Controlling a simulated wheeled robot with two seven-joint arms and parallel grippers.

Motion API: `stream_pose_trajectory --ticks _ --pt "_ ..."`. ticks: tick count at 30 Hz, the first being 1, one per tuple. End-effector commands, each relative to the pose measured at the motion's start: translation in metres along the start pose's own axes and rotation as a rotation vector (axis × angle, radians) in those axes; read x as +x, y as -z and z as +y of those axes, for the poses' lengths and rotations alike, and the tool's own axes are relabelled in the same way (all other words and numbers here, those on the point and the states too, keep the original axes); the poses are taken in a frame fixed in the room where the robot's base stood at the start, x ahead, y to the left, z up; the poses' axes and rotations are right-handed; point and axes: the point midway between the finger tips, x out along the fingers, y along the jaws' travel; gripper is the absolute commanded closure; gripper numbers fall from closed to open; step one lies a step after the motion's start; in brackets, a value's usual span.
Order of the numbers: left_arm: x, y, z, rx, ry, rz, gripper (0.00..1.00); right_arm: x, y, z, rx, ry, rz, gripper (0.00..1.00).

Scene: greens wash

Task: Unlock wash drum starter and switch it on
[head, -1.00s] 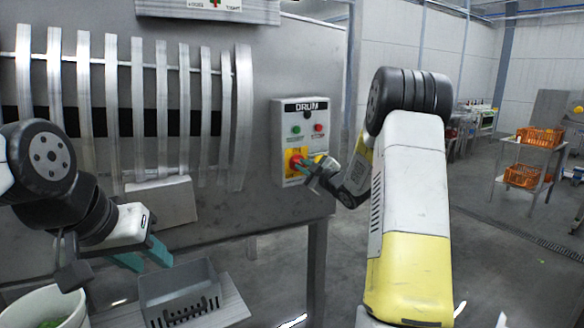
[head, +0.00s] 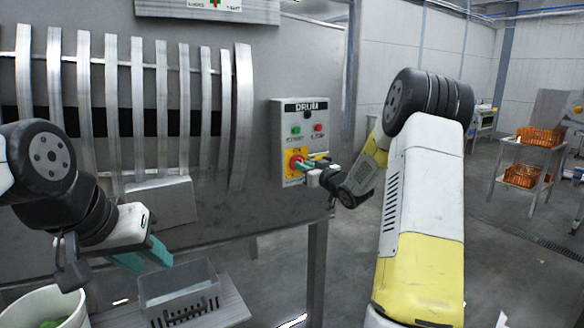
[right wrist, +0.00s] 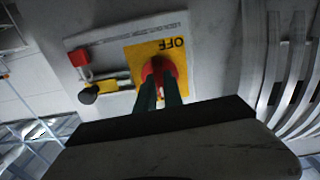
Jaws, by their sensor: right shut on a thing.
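The drum starter box (head: 309,115) is on the grey machine wall, labelled DRUM, with a green START and a red STOP button. Low on it, a red knob (head: 295,160) sits on a yellow plate. My right gripper (head: 306,167) is shut on this knob; the right wrist view shows its teal fingers (right wrist: 158,95) on the red knob (right wrist: 165,70), beside the word OFF, seen upside down. A yellow bar with a black ball end (right wrist: 88,95) and a small red block (right wrist: 79,58) are beside the plate. My left gripper (head: 142,258) is open and empty.
A grey perforated bin (head: 180,290) stands on a shelf below my left gripper, with a white tub (head: 35,305) at lower left. Curved drum bars (head: 140,110) fill the left. Orange crates (head: 540,136) stand on a rack at far right; the floor between is clear.

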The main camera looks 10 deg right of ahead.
Motion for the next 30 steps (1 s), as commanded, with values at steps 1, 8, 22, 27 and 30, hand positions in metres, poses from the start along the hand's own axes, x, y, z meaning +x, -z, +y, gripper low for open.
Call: stream_pose_trajectory --ticks 1,8,22,27,30 --pt "0.0 0.0 0.0 0.0 0.0 0.0 0.64 -0.0007 -0.002 0.0006 0.015 -0.001 -0.004 1.0" --pt "0.0 0.0 0.0 0.0 0.0 0.0 0.64 -0.0006 -0.0021 0.0003 0.053 -0.001 -0.004 1.0" --pt "0.0 0.0 0.0 0.0 0.0 0.0 0.64 -0.0006 -0.0022 0.0001 0.058 -0.001 -0.004 0.75" --pt "0.0 0.0 0.0 0.0 0.0 0.0 0.64 -0.0003 -0.0014 0.0001 0.056 0.0 -0.003 0.67" --pt "0.0 0.0 0.0 0.0 0.0 0.0 0.64 -0.0002 -0.001 0.0001 0.056 0.0 -0.002 0.67"
